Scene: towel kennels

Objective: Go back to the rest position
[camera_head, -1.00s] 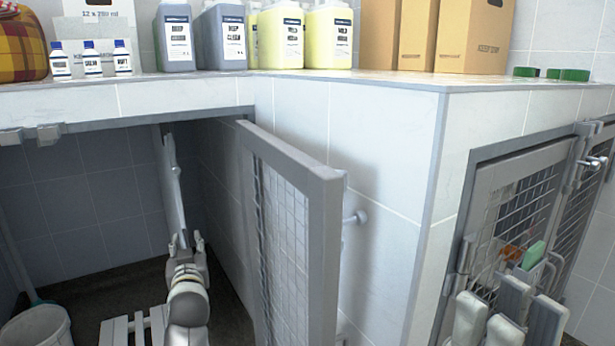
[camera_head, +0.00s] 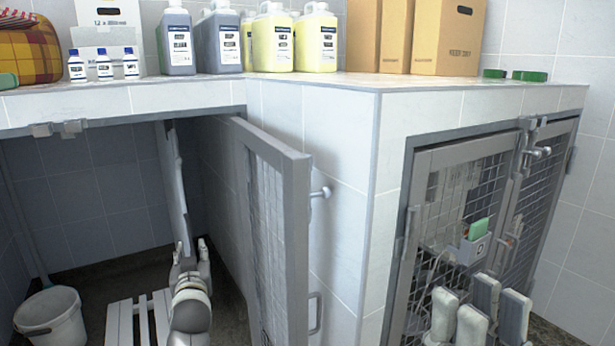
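My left gripper (camera_head: 191,247) reaches forward into the open left kennel, left of its swung-out mesh door (camera_head: 282,235). Its two fingers stand apart with nothing visible between them. My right gripper (camera_head: 478,305) is low at the right, in front of the closed mesh doors of the right kennel (camera_head: 440,215). Its pale fingers are spread, and no object shows between them. Both grippers appear clear of the doors in the picture, but depth is hard to judge.
The tiled counter (camera_head: 330,84) above holds bottles, cardboard boxes (camera_head: 450,38) and green items. A white bucket (camera_head: 52,318) and a slatted white rack (camera_head: 140,318) stand in the open kennel. The open door juts out between my arms.

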